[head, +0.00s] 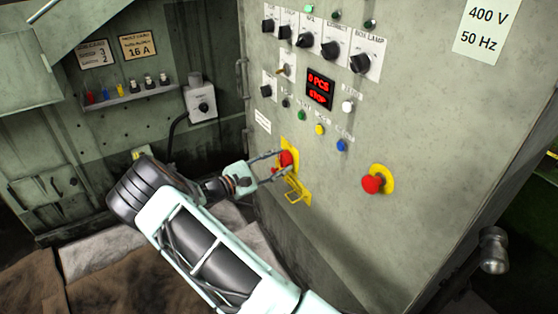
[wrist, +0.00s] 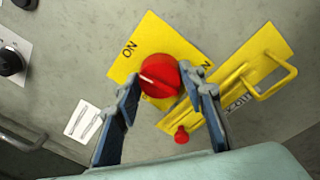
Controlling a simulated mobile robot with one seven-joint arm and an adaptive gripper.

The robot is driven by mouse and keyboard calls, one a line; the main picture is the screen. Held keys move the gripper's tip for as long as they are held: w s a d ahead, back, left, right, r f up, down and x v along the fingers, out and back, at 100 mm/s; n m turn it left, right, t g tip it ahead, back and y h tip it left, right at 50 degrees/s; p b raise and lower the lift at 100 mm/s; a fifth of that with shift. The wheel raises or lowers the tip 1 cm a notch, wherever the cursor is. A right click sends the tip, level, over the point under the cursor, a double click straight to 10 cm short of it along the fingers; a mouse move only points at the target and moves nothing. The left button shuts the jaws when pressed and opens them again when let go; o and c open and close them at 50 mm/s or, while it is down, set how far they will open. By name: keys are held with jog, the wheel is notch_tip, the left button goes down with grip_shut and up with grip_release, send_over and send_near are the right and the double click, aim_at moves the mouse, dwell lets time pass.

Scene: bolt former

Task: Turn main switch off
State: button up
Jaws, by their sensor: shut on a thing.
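The main switch is a red rotary knob (head: 286,159) on a yellow plate low on the left part of the grey cabinet front. In the wrist view the red knob (wrist: 160,72) has a white line mark, and the yellow plate (wrist: 150,28) shows "ON" at its upper left. Other lettering is partly hidden. My gripper (head: 280,162) reaches the knob from the left. In the wrist view the fingers of my gripper (wrist: 161,82) are shut on the knob, one on each side.
A yellow bracket with a handle (wrist: 277,84) and a small red knob (wrist: 181,135) sit beside the switch plate. A red mushroom button (head: 373,184) is to the right. Several selector knobs, buttons and a red display (head: 319,88) are above. A grey switch box (head: 201,101) is at left.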

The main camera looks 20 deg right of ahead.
jog(key=n+p, duration=0.2)
jog(key=n, duration=0.1)
jog(key=shift+r, duration=0.2)
jog(key=n+p, duration=0.1)
jog(key=n, duration=0.3)
jog(key=shift+n+g+y+p, duration=0.3)
jog(key=shift+g+p, duration=0.1)
jog(key=n+p, duration=0.1)
jog(key=n, duration=0.3)
jog(key=shift+w+g, duration=0.15)
jog(key=shift+g, duration=0.15)
jog(key=shift+f+n+g, duration=0.1)
jog(key=shift+n+g, duration=0.2)
jog(key=shift+n, duration=1.4)
jog(key=o, duration=1.2)
jog(key=shift+c, duration=0.2)
jog(key=v, duration=1.2)
